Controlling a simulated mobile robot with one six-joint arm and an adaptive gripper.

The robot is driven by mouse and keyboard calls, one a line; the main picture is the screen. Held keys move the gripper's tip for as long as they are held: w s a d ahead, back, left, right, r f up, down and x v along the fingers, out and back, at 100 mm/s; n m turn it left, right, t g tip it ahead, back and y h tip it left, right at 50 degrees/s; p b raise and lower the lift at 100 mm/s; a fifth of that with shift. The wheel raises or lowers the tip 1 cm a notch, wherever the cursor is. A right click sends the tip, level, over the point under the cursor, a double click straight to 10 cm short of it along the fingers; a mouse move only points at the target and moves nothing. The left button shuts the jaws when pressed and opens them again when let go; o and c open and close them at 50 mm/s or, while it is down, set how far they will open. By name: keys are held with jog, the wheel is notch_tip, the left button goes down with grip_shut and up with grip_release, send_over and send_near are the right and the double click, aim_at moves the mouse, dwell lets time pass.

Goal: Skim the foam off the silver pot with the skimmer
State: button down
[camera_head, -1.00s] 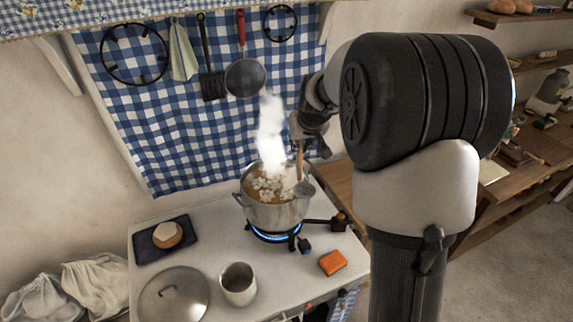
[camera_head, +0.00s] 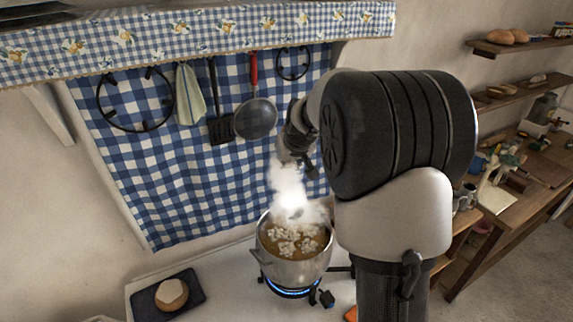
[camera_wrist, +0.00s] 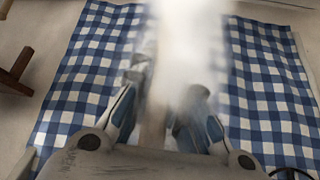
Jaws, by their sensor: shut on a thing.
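The silver pot (camera_head: 293,265) stands on the lit burner, with brown liquid and white foam (camera_head: 293,243) in clumps on top. Steam rises from it. My gripper (camera_head: 298,150) is above the pot, in front of the checked cloth. In the wrist view my gripper (camera_wrist: 168,95) is shut on the pale wooden handle of the skimmer (camera_wrist: 153,122), partly blurred by steam. The skimmer's head cannot be made out in either view; steam and my arm cover that area.
A dark board with a round pale-topped item (camera_head: 172,294) lies left of the pot. A dark pan (camera_head: 256,118) and a black spatula (camera_head: 221,128) hang on the checked cloth (camera_head: 180,180). A wooden workbench (camera_head: 500,215) stands at the right.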

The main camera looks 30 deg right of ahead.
aim_at(289, 194)
jog(key=shift+s+d+f+b, duration=0.1)
jog(key=shift+s+f+b, duration=0.05)
jog(key=shift+f+b, duration=0.4)
jog(key=shift+s+d+f+b, duration=0.15)
jog(key=shift+f+b, duration=0.15)
jog(key=shift+f, duration=0.4)
notch_tip(289, 194, down, 3)
jog(key=shift+f+b, duration=0.15)
jog(key=shift+b, duration=0.95)
jog(key=shift+f+b, duration=2.5)
jog(key=shift+f, duration=0.3)
jog(key=shift+s, duration=0.1)
